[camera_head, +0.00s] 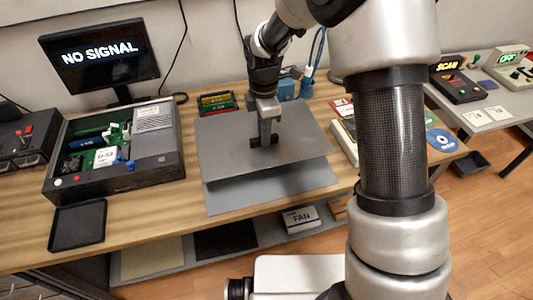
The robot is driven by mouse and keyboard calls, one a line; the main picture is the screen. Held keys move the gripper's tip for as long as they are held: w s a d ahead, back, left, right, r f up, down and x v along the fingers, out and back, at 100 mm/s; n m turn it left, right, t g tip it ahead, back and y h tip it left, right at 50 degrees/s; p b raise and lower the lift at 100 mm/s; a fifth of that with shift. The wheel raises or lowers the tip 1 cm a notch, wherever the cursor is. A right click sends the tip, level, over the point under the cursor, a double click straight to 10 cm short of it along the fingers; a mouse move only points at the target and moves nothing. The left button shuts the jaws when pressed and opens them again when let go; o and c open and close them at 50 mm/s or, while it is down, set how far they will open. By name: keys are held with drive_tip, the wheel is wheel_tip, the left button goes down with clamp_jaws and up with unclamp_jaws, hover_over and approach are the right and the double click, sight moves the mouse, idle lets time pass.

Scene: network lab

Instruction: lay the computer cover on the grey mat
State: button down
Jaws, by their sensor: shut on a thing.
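The computer cover (222,145) is a flat grey panel. My gripper (264,141) is shut on a part at the middle of its top; the fingertips hide the exact grip. The grey mat (230,195) shows below the cover, along its front edge, and the cover hides the rest. The cover appears a little above the mat, roughly level; whether any edge touches cannot be told. The open computer case (160,165) stands to the left, with its green board and inner parts exposed.
A monitor (100,55) reading NO SIGNAL stands behind the case. A small black tray (78,226) lies at the table's front left. Coloured parts (217,103) sit behind the cover. A FAN box (300,218) is on the lower shelf. More items lie to the right of the cover.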

sight(264, 154)
wheel_tip(264, 154, down, 9)
drive_tip(key=shift+r+b, duration=0.15)
drive_tip(key=shift+b, duration=0.25)
drive_tip(key=c, duration=1.7)
unclamp_jaws()
drive_tip(key=shift+c, duration=0.2)
